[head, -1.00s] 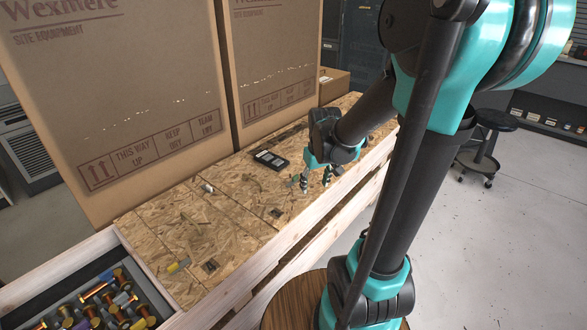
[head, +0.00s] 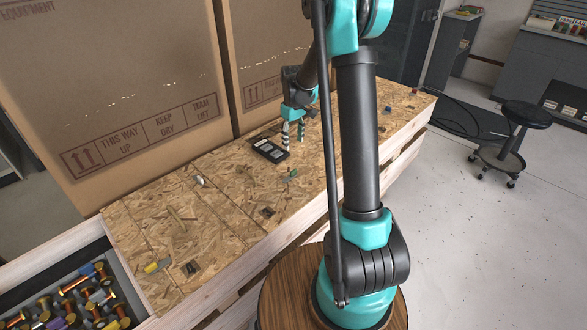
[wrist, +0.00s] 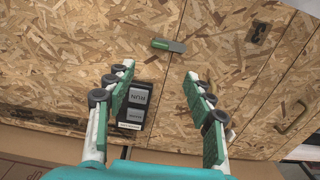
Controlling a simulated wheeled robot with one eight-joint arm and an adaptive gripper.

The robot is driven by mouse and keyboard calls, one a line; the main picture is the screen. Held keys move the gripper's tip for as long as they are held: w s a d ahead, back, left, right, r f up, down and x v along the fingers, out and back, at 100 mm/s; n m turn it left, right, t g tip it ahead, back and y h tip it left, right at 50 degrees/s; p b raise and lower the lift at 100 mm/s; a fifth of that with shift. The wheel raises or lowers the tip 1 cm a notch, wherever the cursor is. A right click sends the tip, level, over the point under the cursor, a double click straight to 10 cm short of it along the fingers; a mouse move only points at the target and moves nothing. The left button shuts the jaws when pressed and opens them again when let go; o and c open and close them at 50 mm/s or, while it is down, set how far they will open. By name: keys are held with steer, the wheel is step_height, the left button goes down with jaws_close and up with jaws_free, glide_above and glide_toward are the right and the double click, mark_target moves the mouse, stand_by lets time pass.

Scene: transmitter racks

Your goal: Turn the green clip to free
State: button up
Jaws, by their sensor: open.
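The green clip (head: 291,173) is a small flat piece, part green and part grey, on the chipboard top near the front right of the black switch box. In the wrist view the clip (wrist: 165,45) lies beyond my fingertips, roughly between them sideways, green end to the left and grey end to the right. My gripper (head: 294,150) is open and empty, fingers pointing down, close to the box and a little behind the clip. In the wrist view my gripper (wrist: 158,74) has wide-apart fingers, with the left one partly covering the box.
The black switch box (head: 270,150) sits beside my fingers. Large cardboard boxes (head: 120,100) stand along the back. A white knob (head: 198,180), a dark latch (head: 267,211) and a yellow clip (head: 157,265) lie further left. A bolt tray (head: 70,300) is at bottom left.

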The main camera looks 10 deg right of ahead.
mark_target(290, 175)
step_height(290, 175, down, 15)
steer(key=shift+r, duration=0.1)
stand_by(0.3)
steer(key=shift+c, duration=0.3)
steer(key=c, duration=1.1)
steer(key=shift+o, duration=0.2)
